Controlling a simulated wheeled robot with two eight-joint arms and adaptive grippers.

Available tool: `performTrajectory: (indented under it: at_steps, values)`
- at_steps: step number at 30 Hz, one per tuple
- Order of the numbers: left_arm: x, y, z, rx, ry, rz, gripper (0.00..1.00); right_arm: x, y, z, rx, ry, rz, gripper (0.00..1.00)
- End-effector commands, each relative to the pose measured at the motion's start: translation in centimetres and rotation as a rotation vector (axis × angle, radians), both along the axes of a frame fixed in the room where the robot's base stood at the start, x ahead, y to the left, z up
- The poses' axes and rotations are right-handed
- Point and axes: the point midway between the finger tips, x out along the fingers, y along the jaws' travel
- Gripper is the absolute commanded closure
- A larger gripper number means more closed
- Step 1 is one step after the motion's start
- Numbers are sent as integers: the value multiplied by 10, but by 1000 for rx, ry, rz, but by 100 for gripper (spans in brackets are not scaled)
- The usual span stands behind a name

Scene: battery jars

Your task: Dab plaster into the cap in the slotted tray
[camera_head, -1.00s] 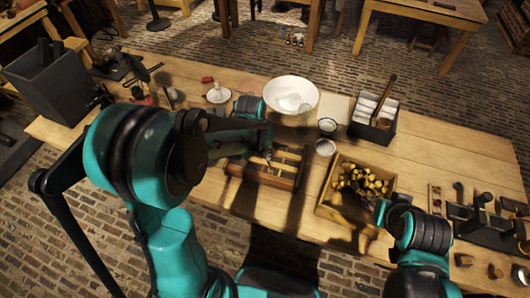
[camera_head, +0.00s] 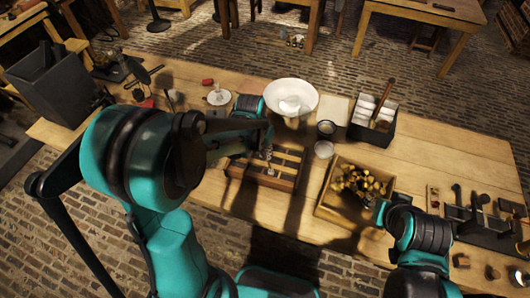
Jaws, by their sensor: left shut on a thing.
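The slotted wooden tray (camera_head: 290,183) lies on the bench in front of the white bowl (camera_head: 306,90), which holds pale plaster. My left gripper (camera_head: 267,148) is over the tray's back edge, partly hidden by my own arm. It is shut on a thin tool (camera_head: 269,156), whose lower end points down at the tray; I cannot tell whether it touches. The cap cannot be made out in the slots. My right gripper (camera_head: 380,211) is at the right side of a wooden box, and its fingers are too small and dark to read.
The wooden box (camera_head: 335,212) of brassy pieces stands right of the tray. Two small round dishes (camera_head: 324,149) and a dark caddy (camera_head: 371,133) with white rolls stand behind it. A dark bin (camera_head: 50,88) is at far left.

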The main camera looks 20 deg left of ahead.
Motion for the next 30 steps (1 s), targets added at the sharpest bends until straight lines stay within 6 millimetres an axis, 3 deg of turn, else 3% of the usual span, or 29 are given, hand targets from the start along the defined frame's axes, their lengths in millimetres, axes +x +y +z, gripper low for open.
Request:
performTrajectory:
  at_steps: [24,30]
  values:
    - [0,0,54,0,0,0,100,0,0,40,0,0,0,60]
    - [0,0,58,0,0,0,100,0,0,44,0,0,0,60]
